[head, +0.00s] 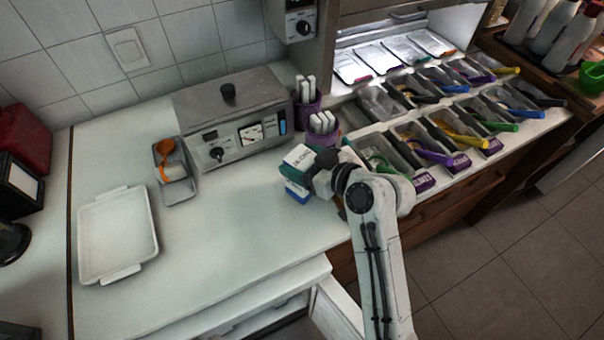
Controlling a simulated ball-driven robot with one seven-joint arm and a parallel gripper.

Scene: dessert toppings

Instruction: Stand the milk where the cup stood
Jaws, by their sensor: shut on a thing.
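My gripper (318,182) is at the counter's right side, just in front of the topping bins, and is shut on a carton. The carton, which I take to be the milk, has a white part with dark lettering (298,157) and a blue part (297,193) lower down. My gripper and arm hide much of it. I cannot tell whether its base touches the counter. A small white cup-like thing (174,172) is in a grey tray left of the machine, by an orange scoop (165,147). I cannot tell whether it is the task's cup.
A metal machine (233,116) stands by the wall. Purple holders with white sticks (324,138) stand close behind the carton. Topping bins with coloured handles (415,145) fill the right. A white tray (117,190) lies at left. The counter's middle (240,215) is clear.

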